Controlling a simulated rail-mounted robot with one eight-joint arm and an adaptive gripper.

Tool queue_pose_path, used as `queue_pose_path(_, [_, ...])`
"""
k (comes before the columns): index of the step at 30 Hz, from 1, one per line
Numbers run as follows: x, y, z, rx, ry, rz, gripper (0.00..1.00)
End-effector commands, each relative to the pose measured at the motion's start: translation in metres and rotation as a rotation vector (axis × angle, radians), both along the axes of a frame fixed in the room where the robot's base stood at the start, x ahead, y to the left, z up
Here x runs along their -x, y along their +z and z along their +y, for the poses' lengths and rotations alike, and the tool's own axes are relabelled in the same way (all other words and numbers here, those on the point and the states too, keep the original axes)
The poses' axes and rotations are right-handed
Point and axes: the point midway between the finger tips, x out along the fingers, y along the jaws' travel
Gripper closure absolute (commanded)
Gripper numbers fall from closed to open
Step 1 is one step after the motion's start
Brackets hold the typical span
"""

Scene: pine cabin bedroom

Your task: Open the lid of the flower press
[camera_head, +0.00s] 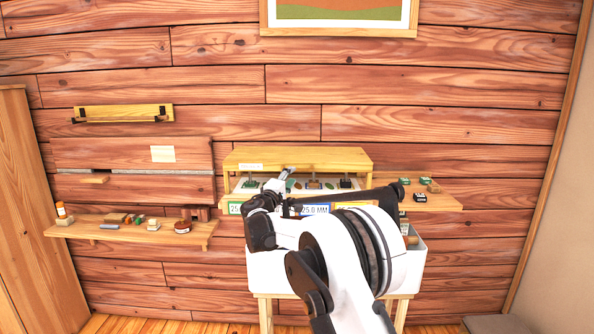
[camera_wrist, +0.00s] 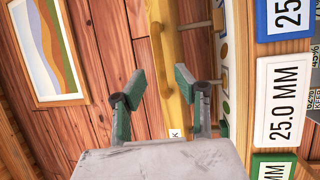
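A pale yellow wooden lid or top board (camera_head: 298,158) sits above a tray-like front in the middle of the head view; I take it for the flower press, though no name is readable. Small coloured pieces show under its front edge. Its pale wood also shows in the wrist view (camera_wrist: 168,40), turned on its side. My gripper (camera_head: 288,172) is just in front of the board's front edge, over the pieces. In the wrist view my gripper (camera_wrist: 158,84) is open, its green-padded fingers apart with nothing held. The wood lies beyond the gap; contact cannot be told.
Cards marked 25.0 MM (camera_wrist: 284,131) are right of the fingers in the wrist view. A white bin (camera_head: 262,272) is below my arm. Small boxes (camera_head: 420,197) are on the right shelf. A left shelf (camera_head: 110,232) holds several small items. A framed picture (camera_head: 338,14) hangs above.

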Motion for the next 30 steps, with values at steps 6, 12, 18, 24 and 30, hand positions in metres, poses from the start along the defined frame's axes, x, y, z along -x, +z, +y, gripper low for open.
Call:
queue_pose_path(6, [-0.034,0.006,-0.012,0.001,-0.001,0.000,0.70])
queue_pose_path(12, [-0.050,0.009,-0.018,0.001,-0.001,0.000,0.70])
queue_pose_path(18, [-0.054,0.010,-0.019,0.000,0.000,0.000,0.70])
queue_pose_path(24, [-0.053,0.010,-0.019,0.000,0.000,0.000,0.74])
queue_pose_path(30, [-0.053,0.010,-0.019,0.000,0.000,0.000,1.00])
